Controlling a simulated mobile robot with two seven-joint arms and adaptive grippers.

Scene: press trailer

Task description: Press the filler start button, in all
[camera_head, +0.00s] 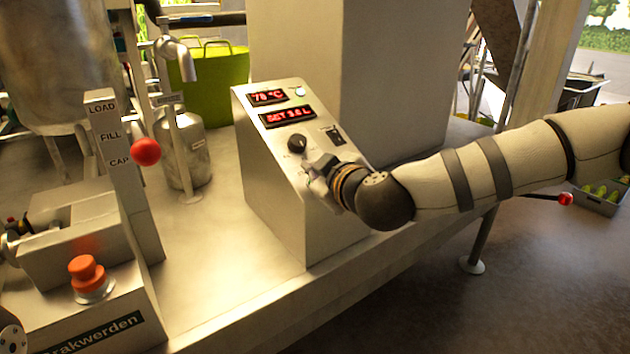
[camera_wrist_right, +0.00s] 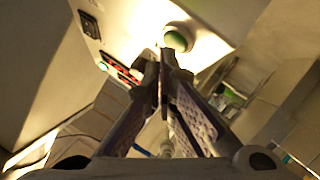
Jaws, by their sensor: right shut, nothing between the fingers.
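The grey control box (camera_head: 275,190) stands on the steel table with a sloping panel. My right gripper (camera_head: 320,172) is at the lower part of this panel in the head view, shut and empty. In the right wrist view its fingertips (camera_wrist_right: 166,60) are just below a round green button (camera_wrist_right: 178,39) with a pale surround. I cannot tell whether they touch it. In the head view my gripper and wrist hide that spot. No label on the button is readable. My left gripper is not in view.
The panel also has a red temperature display (camera_head: 268,97), a red "SET" display (camera_head: 287,116), a black knob (camera_head: 297,143) and a switch (camera_head: 333,135). At left are a red ball knob (camera_head: 146,152) and a red mushroom button (camera_head: 87,272). Bare tabletop (camera_head: 205,265) lies between.

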